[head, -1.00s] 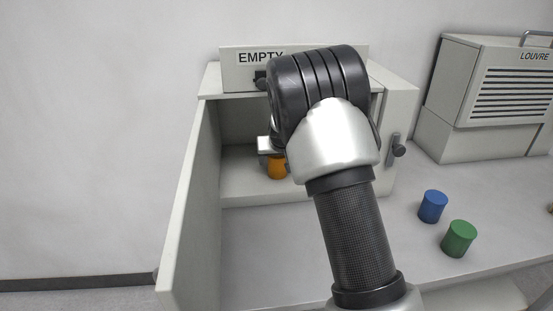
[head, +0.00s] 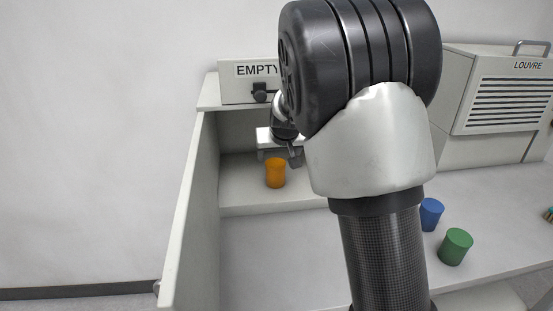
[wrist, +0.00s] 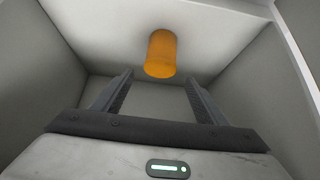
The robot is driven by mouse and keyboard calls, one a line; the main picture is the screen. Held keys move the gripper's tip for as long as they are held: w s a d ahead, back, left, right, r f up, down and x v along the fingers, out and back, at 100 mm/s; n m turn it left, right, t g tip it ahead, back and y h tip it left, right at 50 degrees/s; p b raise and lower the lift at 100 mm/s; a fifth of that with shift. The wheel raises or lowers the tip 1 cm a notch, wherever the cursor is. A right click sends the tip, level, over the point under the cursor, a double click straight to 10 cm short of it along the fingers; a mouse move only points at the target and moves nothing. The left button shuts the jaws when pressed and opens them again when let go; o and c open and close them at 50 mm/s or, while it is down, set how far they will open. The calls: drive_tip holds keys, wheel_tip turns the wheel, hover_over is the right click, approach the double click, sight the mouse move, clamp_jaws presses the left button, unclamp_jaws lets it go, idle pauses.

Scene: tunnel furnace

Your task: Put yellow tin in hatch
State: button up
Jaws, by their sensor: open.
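The yellow tin (head: 275,173), orange-yellow in colour, stands upright on the floor of the open hatch (head: 232,195), near its front. In the wrist view the tin (wrist: 161,53) appears beyond my fingertips, in line with the gap between them. My gripper (wrist: 159,77) is open with nothing between its fingers. In the head view my gripper (head: 280,156) is just above and behind the tin, inside the hatch opening, partly hidden by my wrist. My arm also covers the right part of the hatch.
The hatch door (head: 190,215) stands open on the left. A panel marked EMPTY (head: 246,88) with a black knob tops the hatch. A blue tin (head: 431,214) and a green tin (head: 456,247) stand on the counter to the right. A louvred box (head: 510,95) stands behind them.

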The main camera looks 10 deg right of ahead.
drive_tip(key=s+d+r+g+y, duration=0.1)
drive_tip(key=s+r, duration=0.4)
drive_tip(key=s, duration=0.4)
drive_tip(key=s+r, duration=0.5)
drive_tip(key=s, duration=0.4)
drive_tip(key=s+d+f+g+h, duration=0.1)
drive_tip(key=s+d, duration=0.1)
drive_tip(key=s, duration=1.8)
drive_tip(key=shift+s, duration=0.3)
